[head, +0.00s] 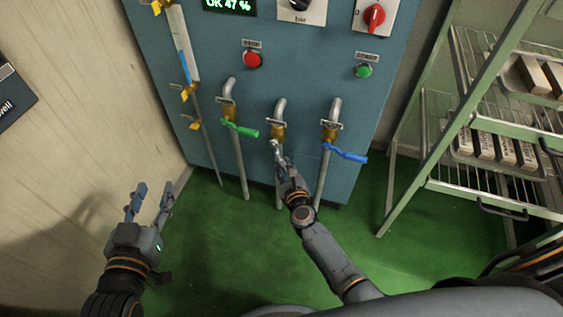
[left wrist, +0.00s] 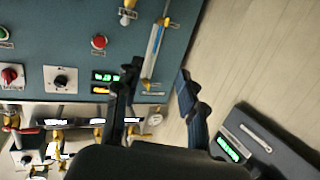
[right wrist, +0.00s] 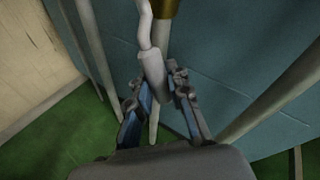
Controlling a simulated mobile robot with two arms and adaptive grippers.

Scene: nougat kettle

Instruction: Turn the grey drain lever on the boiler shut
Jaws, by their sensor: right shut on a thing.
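The boiler (head: 300,75) is a blue-green cabinet with a row of valve pipes along its lower front. The grey drain lever (head: 275,146) is on the middle pipe's brass valve and points downward, roughly along the pipe. My right gripper (head: 282,162) is shut on the lever's grey handle. In the right wrist view the handle (right wrist: 152,70) sits between the two fingers, with part of the brass valve (right wrist: 166,8) above it. My left gripper (head: 153,192) is open and empty, low at the left, well apart from the boiler.
A green lever (head: 240,129) and a blue lever (head: 345,153) flank the grey one, both pointing right. Yellow-handled taps (head: 188,92) line the gauge at the left. A rack (head: 480,185) with loaded trays stands at the right. Green floor is clear in front.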

